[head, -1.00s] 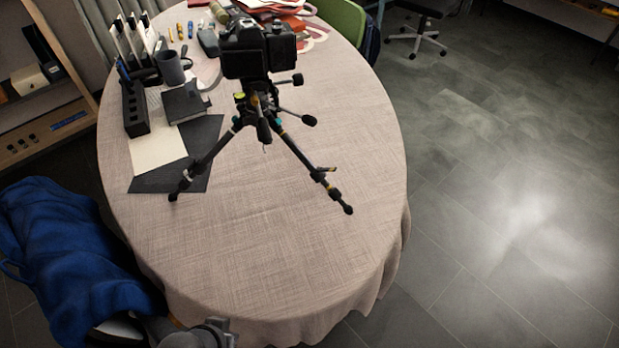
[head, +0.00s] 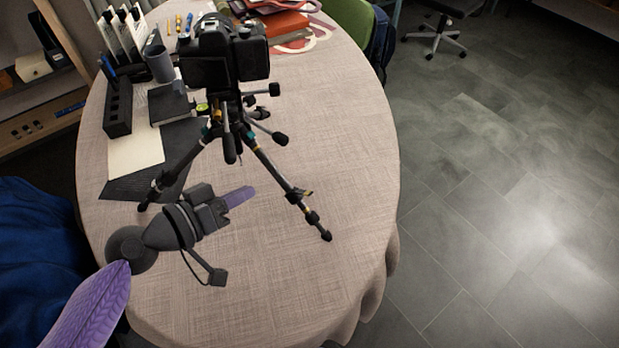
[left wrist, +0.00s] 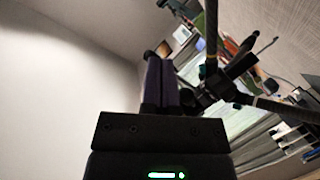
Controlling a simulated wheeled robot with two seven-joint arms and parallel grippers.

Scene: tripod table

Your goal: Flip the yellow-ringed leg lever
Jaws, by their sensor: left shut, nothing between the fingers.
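A black tripod (head: 262,152) with a camera (head: 222,55) on top stands on the cloth-covered table (head: 340,165). Its near right leg carries a yellow ring and a small lever (head: 303,193) that sticks out to the right. My left gripper (head: 243,195) is shut and empty, with purple fingers pointing right towards that leg. In the head view a gap shows between the fingertips and the leg, to the left of the lever. In the left wrist view the shut fingers (left wrist: 160,80) are beside dark tripod parts (left wrist: 215,80); I cannot tell the lever there. My right gripper is out of view.
A pen holder (head: 117,108), a grey mug (head: 160,64), a dark box (head: 170,102) and paper (head: 135,153) lie at the table's left. Red folders (head: 275,25) lie at the back. The table's right and front are clear.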

